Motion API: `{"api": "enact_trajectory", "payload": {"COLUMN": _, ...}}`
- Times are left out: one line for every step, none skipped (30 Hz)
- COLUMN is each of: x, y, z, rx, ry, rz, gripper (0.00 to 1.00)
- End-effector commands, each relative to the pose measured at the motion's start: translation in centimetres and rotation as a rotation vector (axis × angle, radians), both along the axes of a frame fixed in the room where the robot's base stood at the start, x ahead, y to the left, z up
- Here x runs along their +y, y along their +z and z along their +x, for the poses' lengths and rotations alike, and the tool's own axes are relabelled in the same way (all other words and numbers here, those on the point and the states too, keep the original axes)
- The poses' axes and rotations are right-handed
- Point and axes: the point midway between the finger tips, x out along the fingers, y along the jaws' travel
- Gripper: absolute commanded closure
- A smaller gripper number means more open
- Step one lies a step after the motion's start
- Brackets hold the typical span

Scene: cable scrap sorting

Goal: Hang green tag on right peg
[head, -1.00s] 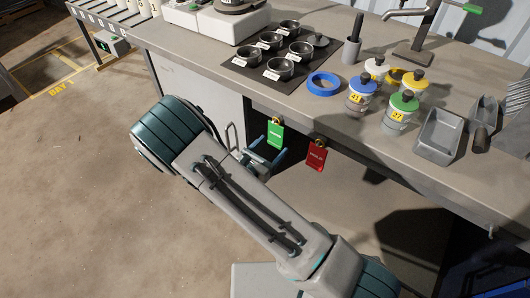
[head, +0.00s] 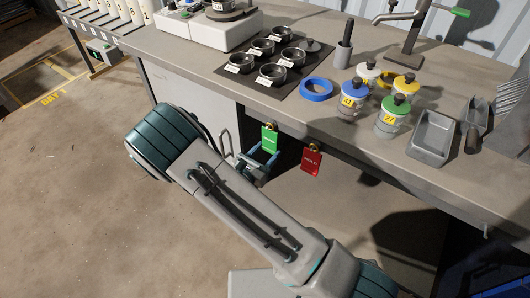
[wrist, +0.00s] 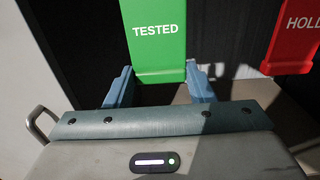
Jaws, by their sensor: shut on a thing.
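The green tag (head: 269,140) is at the front edge of the bench, upright, with a brass-coloured fitting at its top. In the wrist view the green tag (wrist: 156,40) reads "TESTED" and its lower end is between my two blue fingers. My gripper (head: 263,155) is shut on it from below. The red tag (head: 311,160) hangs just to the right of it, under the bench edge; in the wrist view the red tag (wrist: 297,38) reads "HOLD". The pegs cannot be made out behind the tags, and whether the green tag's top still rests on one is unclear.
The bench (head: 385,165) overhangs a dark open space behind the tags.

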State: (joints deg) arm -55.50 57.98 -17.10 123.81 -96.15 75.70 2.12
Motion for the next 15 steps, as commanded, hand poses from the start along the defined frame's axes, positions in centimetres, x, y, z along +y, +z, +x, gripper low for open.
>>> {"api": "enact_trajectory", "payload": {"x": 0.0, "y": 0.1, "z": 0.0, "rx": 0.000, "ry": 0.000, "rz": 0.000, "gripper": 0.63}}
{"api": "enact_trajectory", "payload": {"x": 0.0, "y": 0.2, "z": 0.0, "rx": 0.000, "ry": 0.000, "rz": 0.000, "gripper": 0.63}}
{"api": "enact_trajectory", "payload": {"x": 0.0, "y": 0.3, "z": 0.0, "rx": 0.000, "ry": 0.000, "rz": 0.000, "gripper": 0.63}}
{"api": "enact_trajectory", "payload": {"x": 0.0, "y": 0.4, "z": 0.0, "rx": 0.000, "ry": 0.000, "rz": 0.000, "gripper": 0.63}}
{"api": "enact_trajectory", "payload": {"x": 0.0, "y": 0.5, "z": 0.0, "rx": 0.000, "ry": 0.000, "rz": 0.000, "gripper": 0.63}}
{"api": "enact_trajectory", "payload": {"x": 0.0, "y": 0.6, "z": 0.0, "rx": 0.000, "ry": 0.000, "rz": 0.000, "gripper": 0.63}}
{"api": "enact_trajectory", "payload": {"x": 0.0, "y": 0.7, "z": 0.0, "rx": 0.000, "ry": 0.000, "rz": 0.000, "gripper": 0.63}}
{"api": "enact_trajectory", "payload": {"x": 0.0, "y": 0.8, "z": 0.0, "rx": 0.000, "ry": 0.000, "rz": 0.000, "gripper": 0.63}}
{"api": "enact_trajectory", "payload": {"x": 0.0, "y": 1.0, "z": 0.0, "rx": 0.000, "ry": 0.000, "rz": 0.000, "gripper": 0.63}}
{"api": "enact_trajectory", "payload": {"x": 0.0, "y": 1.0, "z": 0.0, "rx": 0.000, "ry": 0.000, "rz": 0.000, "gripper": 0.63}}
{"api": "enact_trajectory", "payload": {"x": 0.0, "y": 1.1, "z": 0.0, "rx": 0.000, "ry": 0.000, "rz": 0.000, "gripper": 0.63}}
{"api": "enact_trajectory", "payload": {"x": 0.0, "y": 1.1, "z": 0.0, "rx": 0.000, "ry": 0.000, "rz": 0.000, "gripper": 0.63}}
{"api": "enact_trajectory", "payload": {"x": 0.0, "y": 1.1, "z": 0.0, "rx": 0.000, "ry": 0.000, "rz": 0.000, "gripper": 0.63}}
{"api": "enact_trajectory", "payload": {"x": 0.0, "y": 1.1, "z": 0.0, "rx": 0.000, "ry": 0.000, "rz": 0.000, "gripper": 0.63}}
{"api": "enact_trajectory", "payload": {"x": 0.0, "y": 1.2, "z": 0.0, "rx": 0.000, "ry": 0.000, "rz": 0.000, "gripper": 0.63}}
